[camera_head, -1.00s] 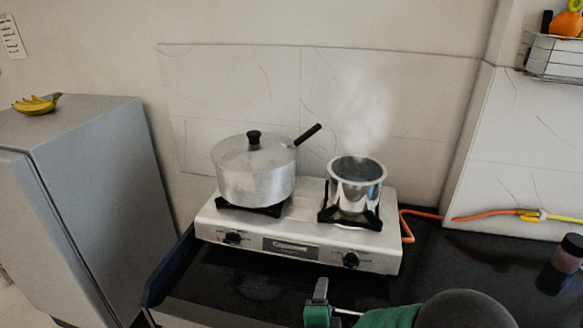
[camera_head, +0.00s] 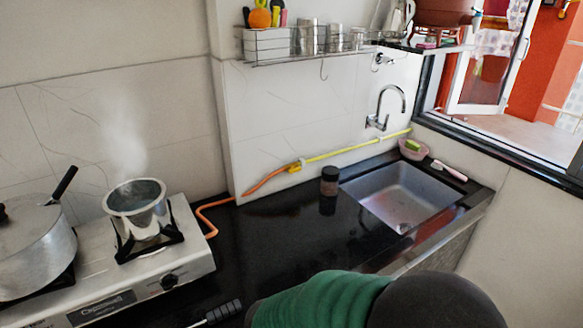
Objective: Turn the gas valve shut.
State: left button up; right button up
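The gas valve (camera_head: 296,167) is a small yellow fitting on the wall behind the counter, where an orange hose (camera_head: 264,181) meets a yellow pipe (camera_head: 345,151). The orange hose runs left along the counter to the stove (camera_head: 140,275). My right gripper (camera_head: 221,313) is at the bottom edge, well in front of the valve and apart from it. Only a dark ribbed finger and a thin light part of it show, so its opening is unclear. My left gripper is out of view.
A steaming steel pot (camera_head: 137,208) and a lidded pot (camera_head: 36,252) stand on the stove. A dark jar (camera_head: 329,181) stands on the counter beside the sink (camera_head: 400,195). A wire shelf (camera_head: 300,50) hangs above the valve. The black counter between stove and jar is clear.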

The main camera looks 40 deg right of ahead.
aim_at(293, 169)
jog(key=z, duration=1.45)
jog(key=i+l+u, duration=0.3)
jog(key=i+l, duration=0.15)
jog(key=l, duration=0.2)
jog(key=i+l+u, duration=0.1)
jog(key=l, duration=0.25)
jog(key=i+l+u, duration=0.15)
jog(key=l, duration=0.25)
jog(key=i+l+u, duration=0.15)
jog(key=l, duration=0.25)
jog(key=i, duration=0.1)
